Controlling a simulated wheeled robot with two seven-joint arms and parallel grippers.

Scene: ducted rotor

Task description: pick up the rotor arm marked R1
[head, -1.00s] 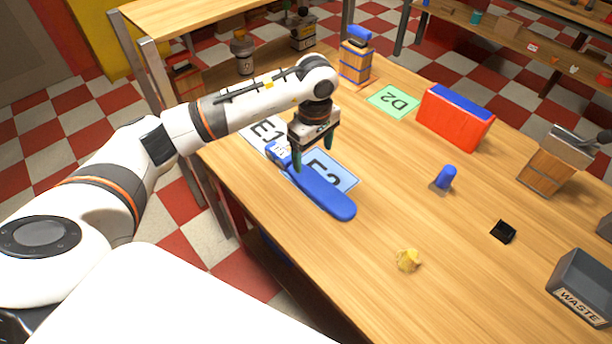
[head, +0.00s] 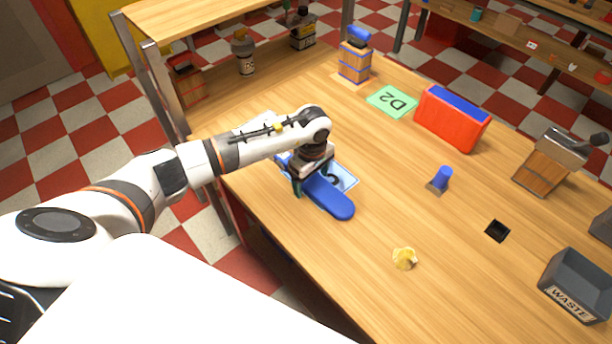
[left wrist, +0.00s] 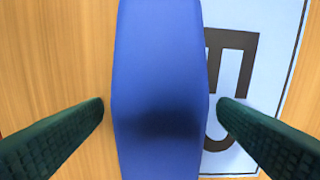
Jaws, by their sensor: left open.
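The long blue rotor arm (head: 332,202) lies on the wooden table, partly over a pale blue card (head: 346,176). Its far end is mostly hidden behind my left arm, and no R1 mark is readable. My left gripper (head: 311,184) is low over the rotor arm. In the left wrist view the rotor arm (left wrist: 158,60) runs between the two open green fingers (left wrist: 160,104), with a narrow gap at each fingertip. The blue card (left wrist: 275,60) shows to its right. My right gripper is out of view.
A green D2 card (head: 391,101), a red and blue block (head: 452,120), a blue peg (head: 441,179), a yellow lump (head: 404,258), a black square (head: 497,231) and a WASTE bin (head: 578,285) are on the table. The near middle is clear.

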